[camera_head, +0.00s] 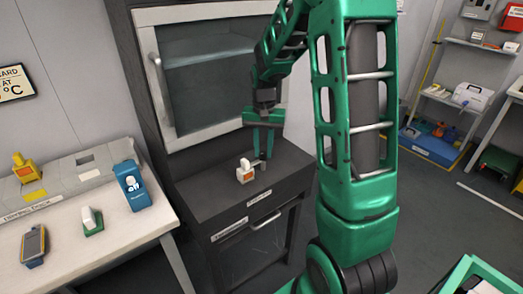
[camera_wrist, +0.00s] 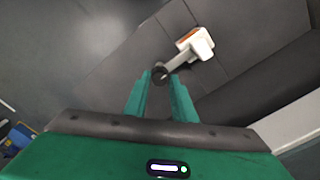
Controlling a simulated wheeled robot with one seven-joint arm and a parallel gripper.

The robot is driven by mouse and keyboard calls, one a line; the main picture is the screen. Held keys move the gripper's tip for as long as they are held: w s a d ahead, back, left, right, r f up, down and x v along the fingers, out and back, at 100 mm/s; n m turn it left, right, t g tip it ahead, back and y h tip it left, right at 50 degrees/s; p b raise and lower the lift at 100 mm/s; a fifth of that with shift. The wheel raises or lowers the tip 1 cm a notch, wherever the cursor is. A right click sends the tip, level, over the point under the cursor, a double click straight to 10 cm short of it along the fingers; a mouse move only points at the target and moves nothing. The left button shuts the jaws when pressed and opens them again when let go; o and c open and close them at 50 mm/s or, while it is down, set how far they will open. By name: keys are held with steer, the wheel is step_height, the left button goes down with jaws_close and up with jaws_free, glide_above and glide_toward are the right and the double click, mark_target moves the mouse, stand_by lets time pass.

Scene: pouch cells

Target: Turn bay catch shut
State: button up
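The bay catch (camera_head: 244,172), a small white and orange block, sits on the dark ledge of the cabinet. In the wrist view the catch (camera_wrist: 196,43) is beyond my fingertips, up and to the right. A pale lever runs from it to a dark round end (camera_wrist: 160,73). My gripper (camera_head: 263,154) points down at this lever end. In the wrist view my gripper (camera_wrist: 160,78) has its two green fingers apart, with the round end at or between their tips. I cannot tell whether the fingers press on it.
A framed glass window (camera_head: 205,75) stands behind the ledge. A labelled drawer front with a handle (camera_head: 265,219) is below it. A bench (camera_head: 75,240) at left holds a blue case (camera_head: 132,186), a handheld meter (camera_head: 34,245) and a yellow item (camera_head: 25,169). Shelves stand at the far right.

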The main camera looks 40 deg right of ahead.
mark_target(263, 152)
steer(key=shift+o, duration=1.4)
step_height(263, 152, up, 11)
steer(key=shift+w+f, duration=0.1)
steer(key=shift+f, duration=0.05)
steer(key=s+a+f+n, duration=0.1)
steer(key=s, duration=1.3)
steer(key=s+a+f+n, duration=0.1)
steer(key=s, duration=1.4)
steer(key=shift+s+a, duration=0.15)
steer(key=shift+a, duration=0.25)
steer(key=shift+f, duration=0.1)
